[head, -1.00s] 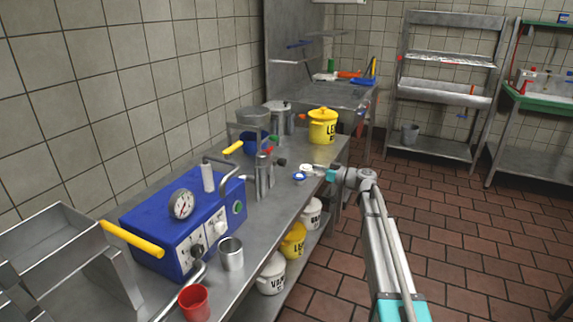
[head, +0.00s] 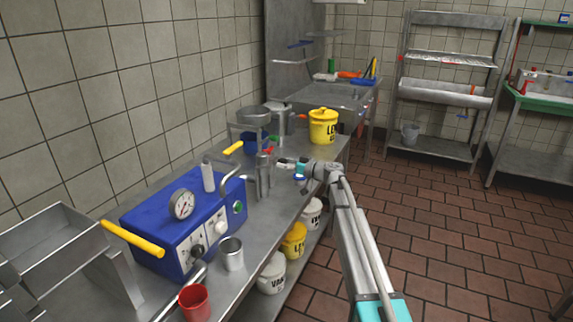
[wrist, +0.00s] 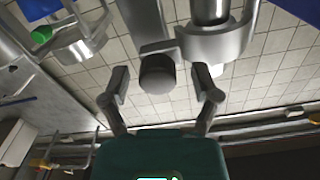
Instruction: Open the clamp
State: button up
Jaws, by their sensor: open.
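The clamp shows in the wrist view as a metal fitting with a dark round knob (wrist: 158,72), beside a shiny metal cylinder (wrist: 215,40). My gripper (wrist: 164,84) is open, with one finger on each side of the knob. Gaps show between both fingers and the knob, so it is not gripped. In the head view my gripper (head: 287,162) reaches left over the bench toward the upright metal cylinder (head: 264,172). The knob is too small and too covered there to make out well.
A blue machine with a gauge (head: 182,235), a metal cup (head: 232,256) and a red cup (head: 195,302) stand nearer on the steel bench. A yellow bucket (head: 323,128) stands beyond my gripper. The tiled floor to the right is open.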

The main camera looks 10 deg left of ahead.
grip_shut()
jog(key=shift+d, duration=0.25)
dwell(0.3)
jog(key=shift+s+t, duration=0.15)
jog(key=shift+t, duration=0.15)
